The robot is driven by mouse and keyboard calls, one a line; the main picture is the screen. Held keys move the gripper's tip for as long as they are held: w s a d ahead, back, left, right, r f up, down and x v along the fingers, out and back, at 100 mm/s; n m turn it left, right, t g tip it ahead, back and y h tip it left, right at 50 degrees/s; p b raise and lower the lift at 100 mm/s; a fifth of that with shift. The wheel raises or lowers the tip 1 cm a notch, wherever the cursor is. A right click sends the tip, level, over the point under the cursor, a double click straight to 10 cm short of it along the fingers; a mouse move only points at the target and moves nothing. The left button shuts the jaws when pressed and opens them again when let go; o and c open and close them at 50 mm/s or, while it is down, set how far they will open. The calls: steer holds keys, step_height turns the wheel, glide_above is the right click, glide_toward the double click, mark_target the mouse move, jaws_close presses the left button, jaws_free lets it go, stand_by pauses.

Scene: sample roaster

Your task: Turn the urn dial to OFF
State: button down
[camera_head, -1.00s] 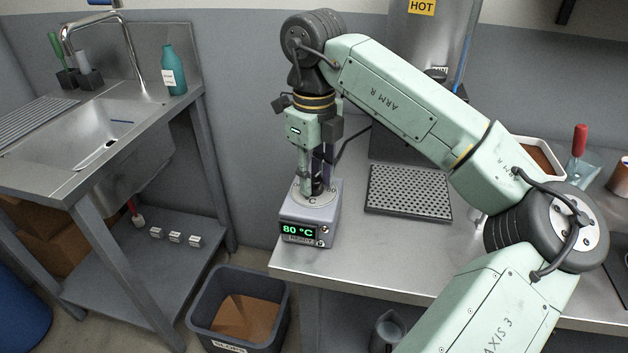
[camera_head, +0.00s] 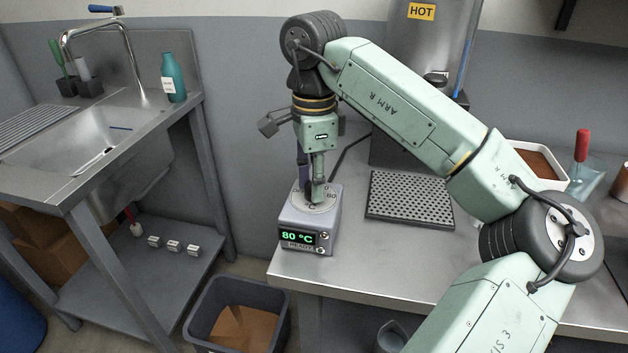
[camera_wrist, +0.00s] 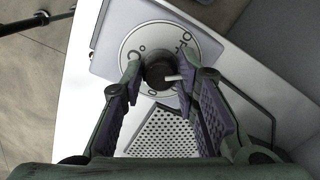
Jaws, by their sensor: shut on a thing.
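The urn dial is a dark round knob (camera_wrist: 158,72) with a white pointer line, on a pale round plate (camera_wrist: 130,52) with partly hidden markings. It tops a grey control box (camera_head: 312,232) at the counter's left end, whose green display reads 80 °C. In the wrist view the pointer points right. My gripper (camera_wrist: 158,76) is shut on the knob, one finger on each side. In the head view my gripper (camera_head: 312,194) reaches straight down onto the dial and hides most of the knob. "80" shows at the plate's right side.
A perforated drip tray (camera_head: 408,199) lies right of the box, before the metal urn (camera_head: 425,50) marked HOT. A cable runs behind the box. A grey bin (camera_head: 200,315) stands on the floor at left, below the counter edge. A sink (camera_head: 95,140) is at far left.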

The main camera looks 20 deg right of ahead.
steer(key=n, duration=0.4)
steer(key=shift+n, duration=1.8)
steer(key=c, duration=1.2)
jaws_free()
steer(key=shift+r, duration=0.1)
step_height(320, 180, up, 12)
steer(key=shift+f, duration=0.1)
